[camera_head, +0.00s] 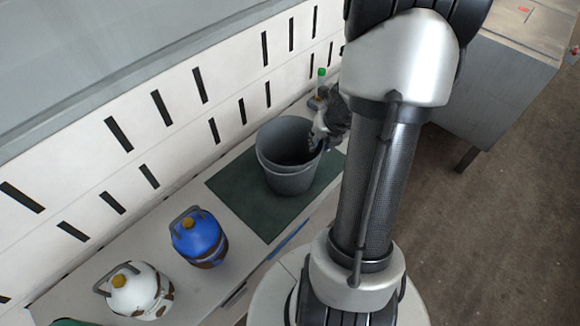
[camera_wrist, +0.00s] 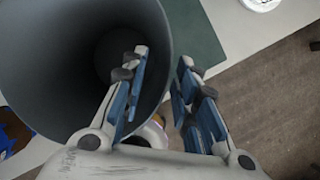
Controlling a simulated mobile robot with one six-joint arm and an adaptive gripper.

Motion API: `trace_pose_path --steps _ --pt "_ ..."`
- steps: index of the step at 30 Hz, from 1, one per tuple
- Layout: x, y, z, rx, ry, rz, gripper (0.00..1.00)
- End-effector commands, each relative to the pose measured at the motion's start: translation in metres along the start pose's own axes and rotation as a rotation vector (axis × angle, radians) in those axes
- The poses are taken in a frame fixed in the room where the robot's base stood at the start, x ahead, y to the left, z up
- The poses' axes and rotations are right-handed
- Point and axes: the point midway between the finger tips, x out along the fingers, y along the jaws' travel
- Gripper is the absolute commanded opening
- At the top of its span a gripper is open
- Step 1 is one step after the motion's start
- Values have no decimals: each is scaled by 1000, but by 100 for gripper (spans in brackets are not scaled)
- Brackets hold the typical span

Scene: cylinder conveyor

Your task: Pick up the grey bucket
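The grey bucket (camera_head: 290,182) stands upright on a dark green mat (camera_head: 232,190) on the light bench. In the wrist view its open mouth and dark inside (camera_wrist: 50,60) fill the upper left. My gripper (camera_head: 318,132) is at the bucket's right rim in the head view. In the wrist view my gripper (camera_wrist: 163,65) is open, with one finger over the inside of the bucket and the other outside. The rim runs between the fingers, with a gap visible on the outer side. The head view hides the fingertips in part.
A blue gas cylinder (camera_head: 199,240) and a white one (camera_head: 138,292) stand on the bench to the left. A green-capped bottle (camera_head: 320,82) stands behind my gripper. A slotted white wall (camera_head: 185,120) runs along the bench's back. A grey cabinet (camera_head: 490,95) is at right.

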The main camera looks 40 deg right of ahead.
Motion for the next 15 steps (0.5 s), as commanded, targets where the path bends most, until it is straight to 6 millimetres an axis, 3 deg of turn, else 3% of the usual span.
trace_pose_path --steps 1,3,10,15 --pt "13 -1 -2 0 0 0 28" --pt "18 -1 -1 0 0 0 28" --pt "17 0 0 0 -1 0 28" --pt "17 0 0 0 0 0 17"
